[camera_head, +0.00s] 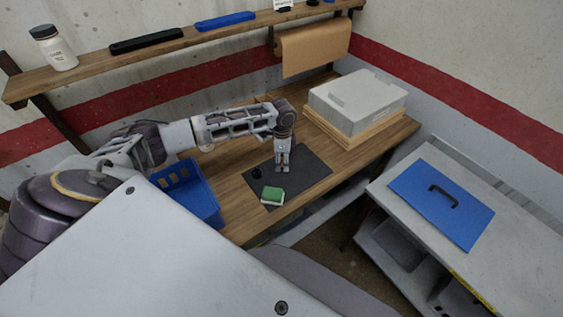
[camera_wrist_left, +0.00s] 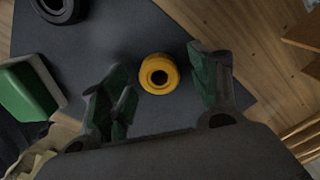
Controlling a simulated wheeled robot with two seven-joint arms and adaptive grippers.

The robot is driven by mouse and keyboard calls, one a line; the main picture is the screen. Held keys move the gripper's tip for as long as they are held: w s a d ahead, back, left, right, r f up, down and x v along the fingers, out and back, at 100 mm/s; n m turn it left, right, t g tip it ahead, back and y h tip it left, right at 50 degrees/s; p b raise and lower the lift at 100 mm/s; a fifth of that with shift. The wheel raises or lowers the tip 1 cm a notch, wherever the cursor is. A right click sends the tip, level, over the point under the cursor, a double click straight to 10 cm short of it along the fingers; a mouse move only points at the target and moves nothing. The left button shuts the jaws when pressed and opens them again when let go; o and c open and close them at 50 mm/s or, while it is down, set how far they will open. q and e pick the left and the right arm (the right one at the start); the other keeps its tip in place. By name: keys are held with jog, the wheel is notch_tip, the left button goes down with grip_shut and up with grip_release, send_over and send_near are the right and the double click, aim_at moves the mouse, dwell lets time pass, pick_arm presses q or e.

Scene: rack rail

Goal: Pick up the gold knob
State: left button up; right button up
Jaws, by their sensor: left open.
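The gold knob (camera_wrist_left: 158,74) is a short yellow-gold ring-like piece with a dark round hole in its top. In the left wrist view it rests on the dark mat (camera_wrist_left: 130,30), between the spread fingers of my left gripper (camera_wrist_left: 163,78). The fingers are open, with a gap on either side of the knob, and nothing is gripped. In the head view my left gripper (camera_head: 284,158) points down over the dark mat (camera_head: 308,172), and I cannot make out the knob there. My right gripper is not in view.
A black round piece (camera_head: 257,172) and a green-and-white block (camera_head: 272,195) lie on the mat to the left. A blue bin (camera_head: 203,205) stands left of the mat. A grey box (camera_head: 357,100) on wooden boards stands at the back right. A shelf (camera_head: 100,65) runs behind.

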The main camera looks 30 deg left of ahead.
aim_at(282, 159)
pick_arm(q)
jog(key=c, duration=1.1)
jog(key=shift+r, duration=0.1)
jog(key=shift+r+b, duration=0.45)
jog(key=shift+r, duration=4.5)
